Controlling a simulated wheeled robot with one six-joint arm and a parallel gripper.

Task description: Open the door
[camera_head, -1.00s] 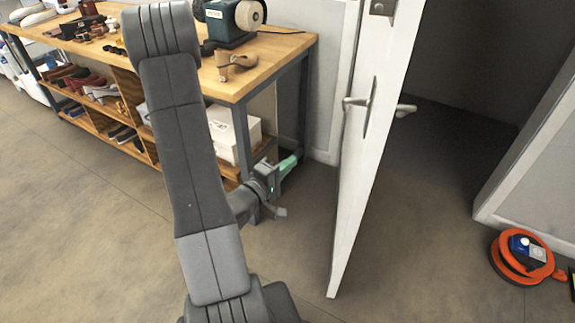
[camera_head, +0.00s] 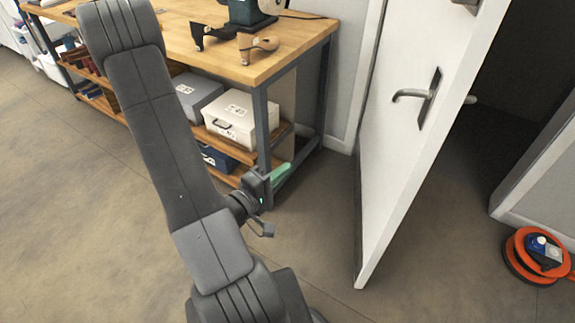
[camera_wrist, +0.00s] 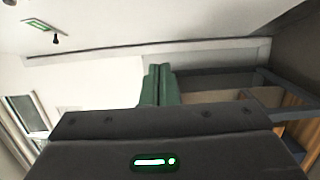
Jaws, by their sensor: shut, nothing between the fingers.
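The white door (camera_head: 405,150) stands ajar in the head view, with a dark opening to its right. Its lever handle (camera_head: 412,95) is on the face turned toward me, and part of a second handle (camera_head: 470,99) shows past the door's edge. My gripper (camera_head: 281,173) has green fingers and is left of the door, low beside the workbench leg and apart from the door and handle. In the wrist view the green fingers (camera_wrist: 160,85) are together with nothing between them. No handle is seen in the wrist view.
A wooden workbench (camera_head: 290,50) with boxes on its lower shelf stands at the left, close to my gripper. An orange cable reel (camera_head: 535,257) lies on the floor at the right. Floor in front of the door is clear.

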